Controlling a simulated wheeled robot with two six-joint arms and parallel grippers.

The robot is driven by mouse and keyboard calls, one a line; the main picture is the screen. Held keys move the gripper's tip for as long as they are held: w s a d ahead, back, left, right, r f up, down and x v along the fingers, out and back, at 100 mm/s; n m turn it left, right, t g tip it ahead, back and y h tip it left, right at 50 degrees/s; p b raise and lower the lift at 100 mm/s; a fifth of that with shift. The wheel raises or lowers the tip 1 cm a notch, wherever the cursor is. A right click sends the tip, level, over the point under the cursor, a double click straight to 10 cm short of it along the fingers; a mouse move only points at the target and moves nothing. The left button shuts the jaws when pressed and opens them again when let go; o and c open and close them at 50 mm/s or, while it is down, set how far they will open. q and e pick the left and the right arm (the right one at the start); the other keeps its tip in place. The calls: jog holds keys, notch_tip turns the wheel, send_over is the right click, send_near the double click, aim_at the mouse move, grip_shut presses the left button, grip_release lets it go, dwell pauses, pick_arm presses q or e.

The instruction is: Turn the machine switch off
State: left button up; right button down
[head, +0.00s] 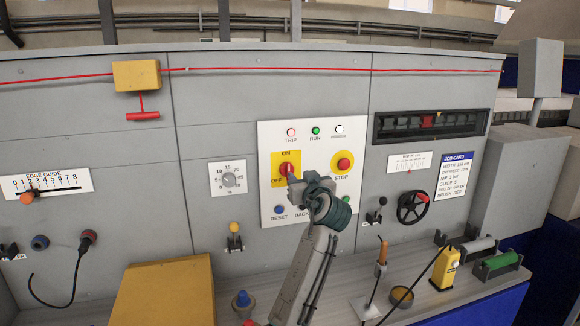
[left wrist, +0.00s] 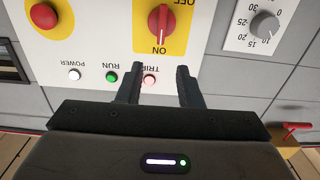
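The machine switch is a red rotary knob (head: 286,169) on a yellow plate on the white control panel (head: 322,133). The plate is marked ON at the top and OFF at the lower left. In the left wrist view, which is upside down, the knob (left wrist: 161,20) stands roughly vertical, in line with the ON mark. My left gripper (head: 295,180) is at the knob's lower right in the head view. In the left wrist view its two fingers (left wrist: 160,75) are apart with nothing between them, and the knob is ahead of the tips. My right gripper is not in view.
A red STOP button (head: 343,163) sits right of the switch. TRIP, RUN and POWER lamps are above. A percent dial (head: 229,179) is to the left and a handwheel (head: 412,207) to the right. A ledge with several tools and a yellow box (head: 165,291) lies below.

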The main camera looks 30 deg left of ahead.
aim_at(289, 165)
pick_arm(q)
jog(key=p+x, duration=0.4)
jog(key=x, duration=0.5)
jog(key=shift+r, duration=0.1)
jog(key=shift+w+a+p, duration=0.45)
jog(key=shift+w+a, duration=0.05)
jog(key=shift+f, duration=0.2)
jog(key=c, duration=0.7)
grip_shut()
jog(key=shift+f, duration=0.1)
